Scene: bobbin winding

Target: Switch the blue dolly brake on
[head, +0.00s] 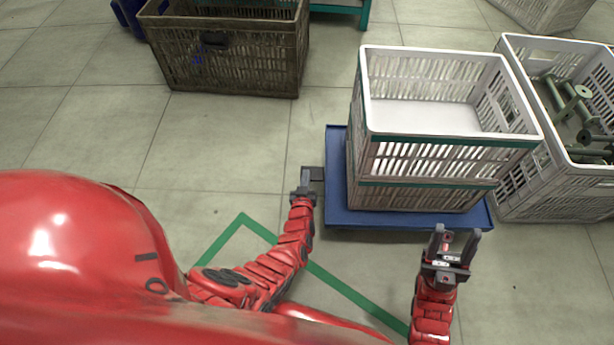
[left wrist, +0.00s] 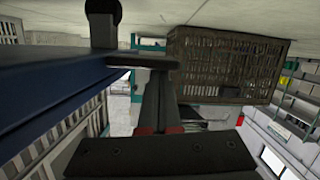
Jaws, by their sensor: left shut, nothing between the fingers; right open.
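The blue dolly (head: 338,200) stands on the floor and carries two stacked crates. A dark grey tab, seemingly the brake (head: 317,173), sticks out from its left edge; it also shows in the left wrist view (left wrist: 150,62), near a black caster wheel (left wrist: 103,22). My left gripper (head: 305,176) is shut and empty at the tab. In the left wrist view its fingertips (left wrist: 161,80) reach up to the tab; I cannot tell whether they touch. My right gripper (head: 457,236) is open and empty, in front of the dolly's front right edge.
A white crate (head: 450,62) tops the dolly's stack. A light grey crate with green bobbins (head: 512,45) stands to the right. A brown crate (head: 225,75) stands at the back left. Green tape (head: 345,290) marks the floor.

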